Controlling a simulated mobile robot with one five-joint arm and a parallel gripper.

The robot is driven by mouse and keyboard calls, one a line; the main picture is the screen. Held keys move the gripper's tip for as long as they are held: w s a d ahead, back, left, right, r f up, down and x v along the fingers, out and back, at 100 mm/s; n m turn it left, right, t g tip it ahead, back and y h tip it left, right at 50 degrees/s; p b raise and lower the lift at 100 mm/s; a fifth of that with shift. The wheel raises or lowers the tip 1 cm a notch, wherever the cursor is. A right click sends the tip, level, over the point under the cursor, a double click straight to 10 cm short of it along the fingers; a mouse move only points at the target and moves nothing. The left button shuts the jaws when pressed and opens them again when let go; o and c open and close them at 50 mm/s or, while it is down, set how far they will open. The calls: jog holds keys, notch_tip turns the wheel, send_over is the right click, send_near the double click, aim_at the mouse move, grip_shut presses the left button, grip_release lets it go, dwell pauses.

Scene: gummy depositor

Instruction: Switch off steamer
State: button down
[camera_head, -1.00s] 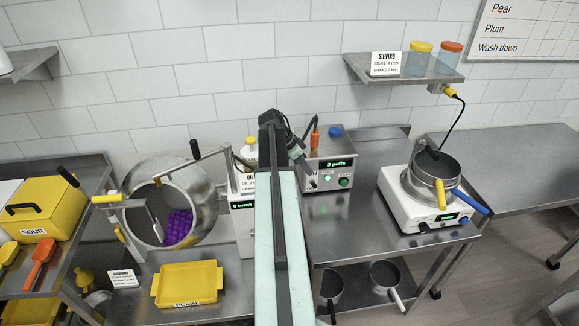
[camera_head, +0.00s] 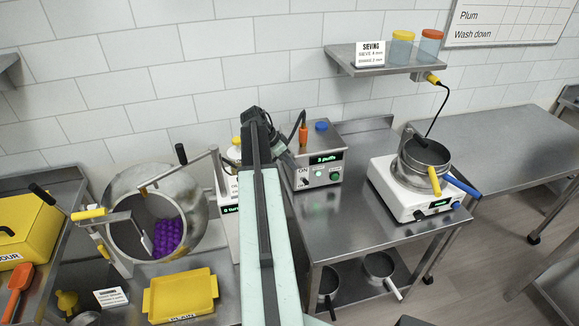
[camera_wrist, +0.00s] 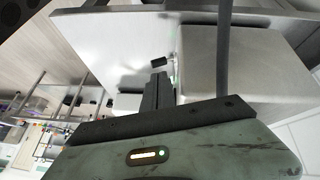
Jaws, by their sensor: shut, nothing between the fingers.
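The steamer (camera_head: 318,150) is a grey metal box on the steel table, just right of my arm. Its green display reads "3 puffs" and green lamps glow on its front, which also bears an "ON" label. My gripper (camera_head: 299,178) is shut and empty, close to the left part of that front. In the wrist view my gripper (camera_wrist: 160,78) points at a small black knob (camera_wrist: 158,62) beside the steamer's pale casing (camera_wrist: 245,65). I cannot tell whether the fingertips touch the knob. My arm hides part of the table and the steamer's left side.
A white sieve shaker (camera_head: 405,198) with a pan and a blue handle stands to the right. A tilted metal drum (camera_head: 195,205) with purple pieces and a yellow tray (camera_head: 182,292) are on the left. A shelf (camera_head: 385,66) hangs above. The table between steamer and shaker is clear.

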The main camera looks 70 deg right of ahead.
aim_at(304, 180)
jog(key=b+x, duration=0.2)
jog(key=x, duration=0.1)
jog(key=b+x, duration=0.3)
jog(key=x, duration=0.1)
jog(key=shift+w+a+f, duration=0.1)
jog(key=shift+w, duration=0.15)
jog(key=shift+s+f, duration=0.1)
